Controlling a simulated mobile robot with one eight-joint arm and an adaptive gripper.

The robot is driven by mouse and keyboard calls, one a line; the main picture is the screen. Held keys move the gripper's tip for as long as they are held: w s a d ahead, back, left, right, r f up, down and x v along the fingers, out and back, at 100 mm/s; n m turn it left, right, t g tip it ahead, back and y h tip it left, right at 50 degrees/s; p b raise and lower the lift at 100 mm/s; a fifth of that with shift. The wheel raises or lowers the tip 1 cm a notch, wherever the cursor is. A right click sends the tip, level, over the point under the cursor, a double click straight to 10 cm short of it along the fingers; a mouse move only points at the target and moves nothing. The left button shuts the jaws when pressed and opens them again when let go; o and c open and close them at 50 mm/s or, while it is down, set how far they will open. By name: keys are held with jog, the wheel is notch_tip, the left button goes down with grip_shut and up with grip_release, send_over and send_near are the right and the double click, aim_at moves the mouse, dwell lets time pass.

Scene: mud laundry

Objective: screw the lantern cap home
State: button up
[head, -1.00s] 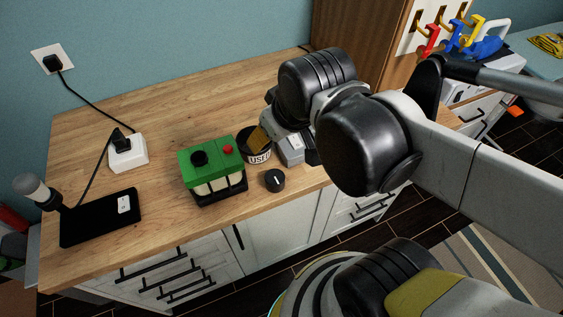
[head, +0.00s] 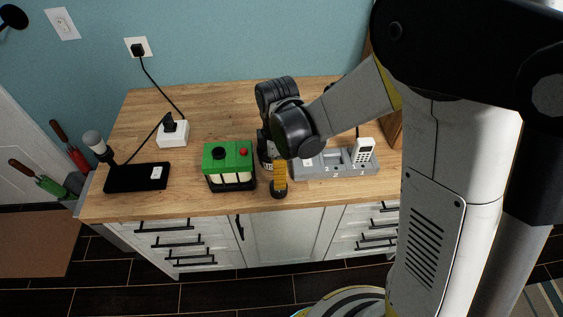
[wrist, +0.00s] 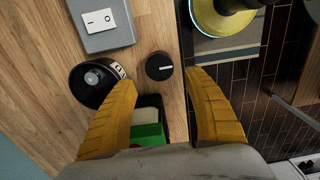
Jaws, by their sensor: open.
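A green-topped lantern (head: 228,153) with a black round part and a red button stands on the wooden counter. A black round cap (head: 279,193) with a white line on top lies right of the lantern, near the front edge. In the wrist view this cap (wrist: 159,66) shows between and just beyond my fingertips. My gripper (head: 280,182) points down over it with its yellow fingers apart, holding nothing. It also shows in the wrist view (wrist: 158,80). Part of the lantern (wrist: 148,133) shows between the fingers, mostly hidden by my gripper.
A black can marked USED (wrist: 92,84) stands close beside one finger. A grey tray (head: 345,171) with a white handset is at right. A black slab (head: 137,179) and white socket block (head: 172,137) are at left.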

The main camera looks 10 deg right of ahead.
notch_tip(320, 180, down, 8)
jog(key=b, duration=0.5)
jog(key=shift+r+b, duration=0.25)
jog(key=shift+b, duration=0.15)
jog(key=c, duration=0.8)
jog(key=shift+c, duration=0.4)
jog(key=shift+r, duration=0.1)
jog(key=shift+r+p, duration=2.05)
jog(key=shift+r, duration=0.9)
